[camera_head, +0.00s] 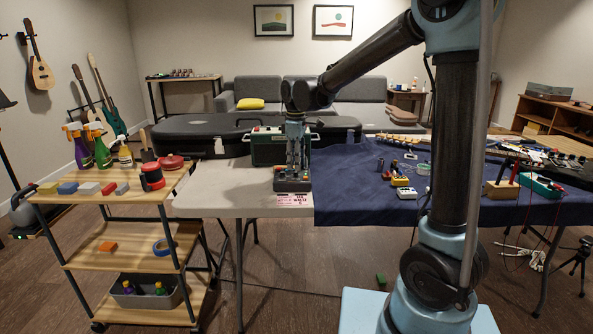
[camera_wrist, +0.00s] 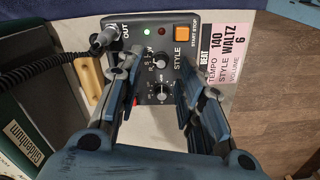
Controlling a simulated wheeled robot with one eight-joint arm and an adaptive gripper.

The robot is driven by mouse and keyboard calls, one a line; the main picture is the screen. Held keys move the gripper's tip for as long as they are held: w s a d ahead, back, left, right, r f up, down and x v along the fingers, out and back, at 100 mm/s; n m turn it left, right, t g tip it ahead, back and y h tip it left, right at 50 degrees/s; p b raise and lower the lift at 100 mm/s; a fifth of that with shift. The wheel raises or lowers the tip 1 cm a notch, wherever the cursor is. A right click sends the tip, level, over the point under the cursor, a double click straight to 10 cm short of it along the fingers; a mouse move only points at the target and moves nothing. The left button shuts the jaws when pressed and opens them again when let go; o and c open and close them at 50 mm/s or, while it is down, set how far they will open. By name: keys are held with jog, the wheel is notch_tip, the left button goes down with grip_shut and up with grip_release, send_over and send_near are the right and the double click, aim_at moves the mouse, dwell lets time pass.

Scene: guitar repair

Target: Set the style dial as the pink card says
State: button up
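The dark rhythm box (camera_head: 292,185) lies on the pale table with my gripper (camera_head: 296,163) pointing down over it. In the wrist view, its face has an upper dial (camera_wrist: 160,62) near the word STYLE, a lower dial (camera_wrist: 163,91) and an orange start/stop button (camera_wrist: 182,33). My gripper (camera_wrist: 154,75) is open, its fingers on either side of the dials. I cannot tell whether either finger touches a dial. The dial pointers are too small to read. The pink card (camera_wrist: 231,55) reads tempo 140, style WALTZ, volume 6; it also shows at the table's front edge (camera_head: 292,199).
A plug and black coiled cable (camera_wrist: 60,62) join the box at the left. A green amplifier (camera_head: 267,147) stands close behind it. A blue cloth (camera_head: 350,195) with tools covers the table's right part. The table's left part is clear. A loaded wooden cart (camera_head: 110,195) stands left.

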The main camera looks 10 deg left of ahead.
aim_at(296, 172)
jog(key=shift+f, duration=1.6)
jog(key=shift+c, duration=0.6)
grip_shut()
